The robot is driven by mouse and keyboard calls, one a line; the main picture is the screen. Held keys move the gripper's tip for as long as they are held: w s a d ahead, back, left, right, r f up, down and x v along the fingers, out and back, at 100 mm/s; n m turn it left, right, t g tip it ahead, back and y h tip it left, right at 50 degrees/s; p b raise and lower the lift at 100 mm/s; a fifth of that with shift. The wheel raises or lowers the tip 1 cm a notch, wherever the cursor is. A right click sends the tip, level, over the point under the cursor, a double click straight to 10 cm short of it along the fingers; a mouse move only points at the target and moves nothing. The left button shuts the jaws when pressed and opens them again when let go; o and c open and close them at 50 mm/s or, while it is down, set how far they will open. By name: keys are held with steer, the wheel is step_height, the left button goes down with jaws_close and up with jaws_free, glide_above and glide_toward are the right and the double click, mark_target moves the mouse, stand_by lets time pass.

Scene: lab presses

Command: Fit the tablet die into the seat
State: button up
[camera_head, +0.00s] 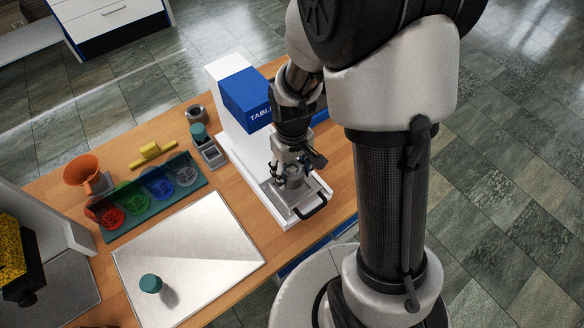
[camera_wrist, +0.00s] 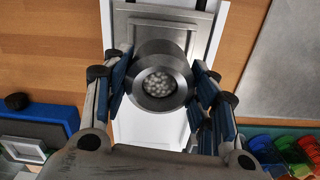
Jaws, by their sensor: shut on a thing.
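My gripper (camera_wrist: 160,80) is shut on the tablet die (camera_wrist: 158,74), a grey metal cylinder with an open bore. Small white pellets show inside the bore in the wrist view. In the head view my gripper (camera_head: 292,166) points down over the front of the tablet press (camera_head: 223,70), and the die (camera_head: 293,183) is just above or on the metal drawer plate (camera_head: 274,200). The plate also shows behind the die in the wrist view (camera_wrist: 120,25). The seat is hidden behind the die and fingers; I cannot tell whether the die touches it.
A black handle (camera_head: 314,207) sticks out at the plate's front. A pale board (camera_head: 200,250) holds a teal-topped piece (camera_head: 150,283).

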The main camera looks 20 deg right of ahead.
mark_target(292, 181)
steer(key=shift+f+b, duration=0.85)
steer(key=shift+f, duration=0.55)
steer(key=shift+f+b, duration=0.9)
steer(key=shift+f, duration=0.3)
stand_by(0.4)
steer(key=o, duration=1.5)
step_height(292, 181, up, 11)
steer(key=shift+f, duration=0.15)
steer(key=shift+r, duration=0.75)
